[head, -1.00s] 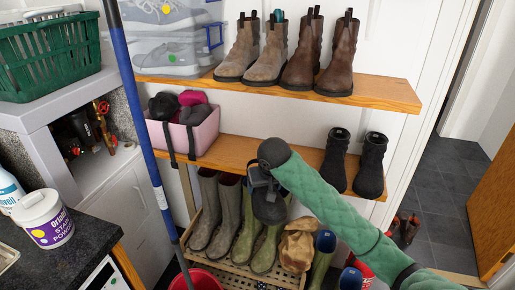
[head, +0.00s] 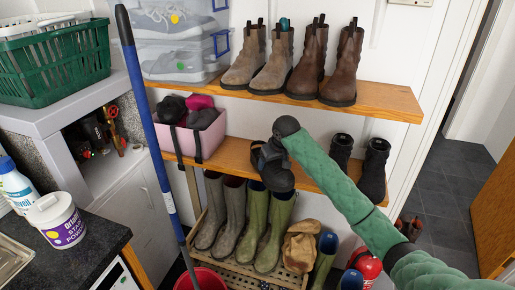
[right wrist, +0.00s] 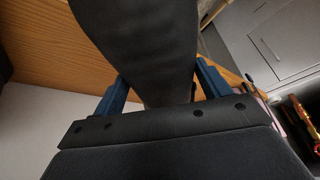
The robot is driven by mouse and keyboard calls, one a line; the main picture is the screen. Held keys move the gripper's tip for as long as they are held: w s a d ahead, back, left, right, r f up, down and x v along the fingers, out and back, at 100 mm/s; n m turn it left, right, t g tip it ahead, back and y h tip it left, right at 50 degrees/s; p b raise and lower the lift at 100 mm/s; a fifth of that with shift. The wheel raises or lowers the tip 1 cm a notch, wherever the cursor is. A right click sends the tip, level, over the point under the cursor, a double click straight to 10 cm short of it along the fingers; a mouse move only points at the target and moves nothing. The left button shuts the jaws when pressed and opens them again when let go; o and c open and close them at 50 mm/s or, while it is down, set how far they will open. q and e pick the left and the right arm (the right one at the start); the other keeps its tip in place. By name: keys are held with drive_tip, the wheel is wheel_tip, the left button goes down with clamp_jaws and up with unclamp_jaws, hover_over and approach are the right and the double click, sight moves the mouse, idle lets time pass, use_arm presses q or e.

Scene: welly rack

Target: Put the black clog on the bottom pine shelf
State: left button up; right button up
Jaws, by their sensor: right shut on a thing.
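The black clog (head: 277,180) is in my right gripper (head: 266,160), which is shut on it. In the head view it overlaps the front of the bottom pine shelf (head: 233,157), in its middle stretch. I cannot tell whether it touches the shelf. In the right wrist view the dark clog (right wrist: 140,35) sits between the two blue fingers (right wrist: 162,92), with pine wood (right wrist: 55,40) behind it. My green-sleeved right arm hides part of the shelf. My left gripper is not in view.
A pink bin (head: 196,140) stands on the shelf's left end and black ankle boots (head: 373,170) on its right. The upper shelf (head: 385,98) holds brown boots. Wellies (head: 235,215) stand below on a slatted tray. A blue pole (head: 150,130) leans at the left.

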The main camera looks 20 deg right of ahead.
sight(255, 144)
drive_tip(key=w+p, duration=0.1)
drive_tip(key=w, duration=0.2)
drive_tip(key=w+a+p, duration=0.1)
drive_tip(key=w, duration=0.3)
drive_tip(key=w+a+p, duration=0.1)
drive_tip(key=w, duration=0.3)
drive_tip(key=shift+a, duration=0.1)
drive_tip(key=shift+w+a+r, duration=0.1)
drive_tip(key=shift+w+r, duration=0.05)
drive_tip(key=shift+w, duration=0.2)
drive_tip(key=shift+w+a+r+p, duration=0.15)
drive_tip(key=shift+w+p, duration=0.4)
drive_tip(key=shift+w, duration=0.65)
drive_tip(key=shift+p+x, duration=0.4)
drive_tip(key=shift+x, duration=0.35)
drive_tip(key=shift+f, duration=0.3)
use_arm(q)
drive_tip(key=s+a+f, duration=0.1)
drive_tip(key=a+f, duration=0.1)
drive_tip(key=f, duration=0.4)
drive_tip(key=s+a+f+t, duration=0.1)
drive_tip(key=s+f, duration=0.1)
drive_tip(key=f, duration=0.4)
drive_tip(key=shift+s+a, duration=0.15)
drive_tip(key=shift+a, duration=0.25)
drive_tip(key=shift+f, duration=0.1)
use_arm(e)
drive_tip(key=shift+a+f, duration=0.1)
drive_tip(key=o, duration=1)
drive_tip(key=shift+o, duration=0.2)
